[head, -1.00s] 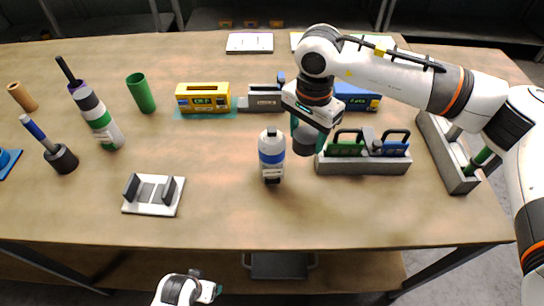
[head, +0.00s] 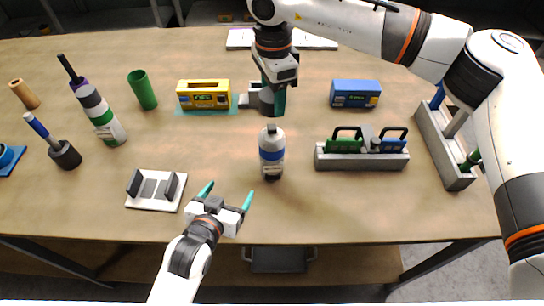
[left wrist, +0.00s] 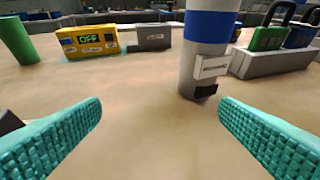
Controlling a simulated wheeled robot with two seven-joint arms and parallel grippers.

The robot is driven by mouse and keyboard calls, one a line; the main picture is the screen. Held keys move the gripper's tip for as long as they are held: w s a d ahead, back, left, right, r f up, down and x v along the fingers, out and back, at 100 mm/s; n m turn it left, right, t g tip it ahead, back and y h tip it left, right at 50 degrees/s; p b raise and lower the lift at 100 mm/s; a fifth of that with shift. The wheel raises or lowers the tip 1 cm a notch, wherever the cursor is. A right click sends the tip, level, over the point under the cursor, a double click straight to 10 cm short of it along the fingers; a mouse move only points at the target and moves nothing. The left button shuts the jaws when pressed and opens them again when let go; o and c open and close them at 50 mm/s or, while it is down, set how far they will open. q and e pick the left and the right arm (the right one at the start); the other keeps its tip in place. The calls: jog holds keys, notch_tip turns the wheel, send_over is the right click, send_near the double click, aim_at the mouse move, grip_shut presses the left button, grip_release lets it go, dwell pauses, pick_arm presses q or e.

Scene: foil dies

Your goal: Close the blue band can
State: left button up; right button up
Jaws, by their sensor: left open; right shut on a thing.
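The blue band can (head: 271,157) stands upright on the table, white with a blue band and a small dark nozzle at its bare top. In the left wrist view the can (left wrist: 204,50) shows its lower part ahead, between and beyond the fingers; its top is cut off. My left gripper (head: 228,194) is open and empty, low at the front left of the can. My right gripper (head: 272,98) is shut on a dark grey cylindrical piece, which looks like a cap (head: 266,103), held behind the can in the picture and apart from it.
A yellow device (head: 204,95) and a blue device (head: 355,93) stand at the back. A grey rack with padlocks (head: 361,160) is right of the can. A white holder (head: 156,190) lies left of my left gripper. A green-banded can (head: 101,116) stands further left.

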aim_at(275, 137)
pick_arm(q)
jog(key=w+d+r+m+t+h, duration=0.1)
jog(key=w+d+r+t+h, duration=0.1)
jog(key=d, duration=0.4)
notch_tip(275, 137, up, 3)
jog(key=shift+w+d+f+m+t+h, duration=0.2)
jog(key=shift+w+m+t+h, duration=0.1)
jog(key=shift+t+h, duration=0.55)
jog(key=x, duration=1.2)
jog(key=c, duration=1.5)
pick_arm(e)
jog(key=shift+f, duration=2.5)
